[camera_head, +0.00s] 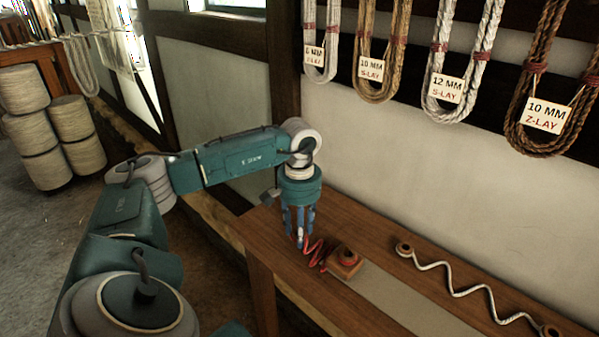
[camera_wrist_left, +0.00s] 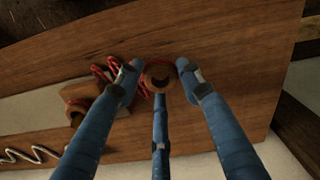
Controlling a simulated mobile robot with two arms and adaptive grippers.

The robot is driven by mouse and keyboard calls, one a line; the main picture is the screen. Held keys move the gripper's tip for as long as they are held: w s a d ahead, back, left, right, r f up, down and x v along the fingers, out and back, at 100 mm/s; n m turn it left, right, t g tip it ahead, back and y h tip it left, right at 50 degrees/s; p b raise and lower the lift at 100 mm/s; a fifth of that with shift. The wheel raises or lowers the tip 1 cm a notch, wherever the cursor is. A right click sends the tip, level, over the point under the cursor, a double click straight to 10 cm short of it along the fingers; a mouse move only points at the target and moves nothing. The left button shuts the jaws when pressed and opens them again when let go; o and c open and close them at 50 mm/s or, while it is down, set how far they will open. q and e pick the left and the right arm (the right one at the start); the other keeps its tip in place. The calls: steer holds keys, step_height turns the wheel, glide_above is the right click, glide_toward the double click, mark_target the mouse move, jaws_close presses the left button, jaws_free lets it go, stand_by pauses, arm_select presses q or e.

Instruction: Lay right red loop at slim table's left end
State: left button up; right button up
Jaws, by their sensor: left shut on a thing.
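The slim table (camera_head: 262,232) is a long brown wooden board along the wall; its left end is bare around my left gripper (camera_head: 300,240). The gripper points down with three blue fingers closed around a red loop with a brown ring (camera_wrist_left: 159,78) at the red cord's end. In the head view the fingers hide most of this loop, low over the wood; I cannot tell if it touches. A zigzag red cord (camera_head: 316,254) runs right to a wooden block (camera_head: 347,265) with a red loop on top. The block also shows in the left wrist view (camera_wrist_left: 82,98). My right gripper is out of view.
A white wavy cord (camera_head: 455,288) with brown rings at its ends lies farther right. A pale strip (camera_head: 385,296) crosses the table past the block. Labelled rope hanks (camera_head: 447,70) hang above. Rope spools (camera_head: 40,130) stand on the floor at left.

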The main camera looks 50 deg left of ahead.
arm_select(q)
steer(key=shift+f+b, duration=0.55)
steer(key=shift+f, duration=0.4)
steer(key=shift+f+b, duration=0.3)
steer(key=shift+f, duration=0.2)
steer(key=o, duration=0.9)
steer(key=shift+o, duration=0.2)
steer(key=shift+r, duration=0.15)
step_height(320, 180, up, 8)
